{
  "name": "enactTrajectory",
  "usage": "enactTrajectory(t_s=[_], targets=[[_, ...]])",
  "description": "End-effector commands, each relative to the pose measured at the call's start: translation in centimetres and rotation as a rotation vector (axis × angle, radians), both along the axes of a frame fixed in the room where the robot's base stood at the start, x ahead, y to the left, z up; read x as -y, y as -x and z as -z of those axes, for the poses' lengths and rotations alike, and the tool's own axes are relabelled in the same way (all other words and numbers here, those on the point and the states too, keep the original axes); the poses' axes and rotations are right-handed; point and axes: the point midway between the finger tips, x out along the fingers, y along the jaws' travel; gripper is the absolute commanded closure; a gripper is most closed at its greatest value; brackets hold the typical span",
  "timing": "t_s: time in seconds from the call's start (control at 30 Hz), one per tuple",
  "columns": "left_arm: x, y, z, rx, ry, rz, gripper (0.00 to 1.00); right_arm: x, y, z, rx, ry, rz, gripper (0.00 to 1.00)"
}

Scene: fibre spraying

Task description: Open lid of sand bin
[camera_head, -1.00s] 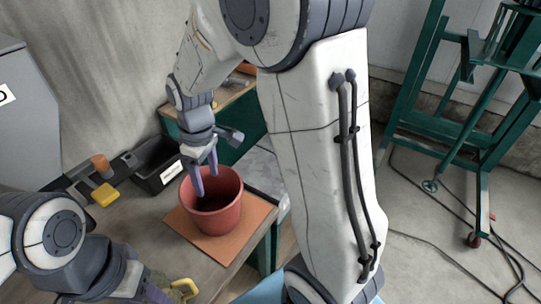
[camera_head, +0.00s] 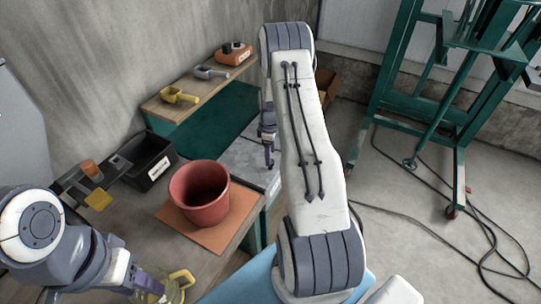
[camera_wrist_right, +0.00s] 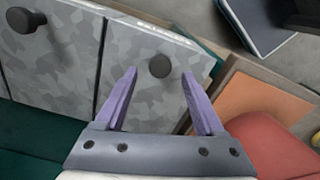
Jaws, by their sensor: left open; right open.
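In the right wrist view, two grey mottled bin lids lie side by side. In the head view, my right gripper (camera_head: 269,156) points down over the grey lid top (camera_head: 240,160), partly hidden by my arm. My left gripper (camera_head: 150,284) is open at the bottom left, beside a yellow-handled vessel (camera_head: 178,286). The lid labels are unreadable.
A red bucket (camera_head: 200,195) stands on an orange board (camera_head: 225,238) on the table. A black box (camera_head: 150,162) sits behind it. A shelf (camera_head: 190,100) holds yellow, grey and orange tools. A green steel frame (camera_head: 385,90) stands at the right, with cables on the floor.

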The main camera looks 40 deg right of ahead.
Motion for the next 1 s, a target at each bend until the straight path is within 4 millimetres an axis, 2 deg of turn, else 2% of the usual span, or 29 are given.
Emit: enactTrajectory(t_s=[0.2,0.57,0.6,0.67,0.7,0.77,1.0], targets=[[0.0,0.0,-1.0,0.0,0.0,0.002,0.5,0.0,0.0,2.4,0.0,0.0,0.0,0.29],[0.0,0.0,-1.1,0.0,0.0,0.002,0.5,0.0,0.0,3.1,0.001,0.001,0.001,0.29],[0.0,0.0,-1.1,0.0,0.0,0.002,0.5,0.0,0.0,3.1,0.001,0.001,0.0,0.37],[0.0,0.0,-1.1,0.0,0.0,0.002,0.5,0.0,0.0,3.1,0.001,0.001,0.0,0.6],[0.0,0.0,-1.1,0.0,0.0,0.002,0.5,0.0,0.0,3.1,0.001,0.001,0.0,0.75],[0.0,0.0,-1.1,0.0,0.0,0.002,0.5,0.0,0.0,3.0,0.001,0.001,0.0,0.98],[0.0,0.0,-1.1,0.0,0.0,0.002,0.5,0.0,0.0,3.0,0.002,0.001,0.0,1.0]])
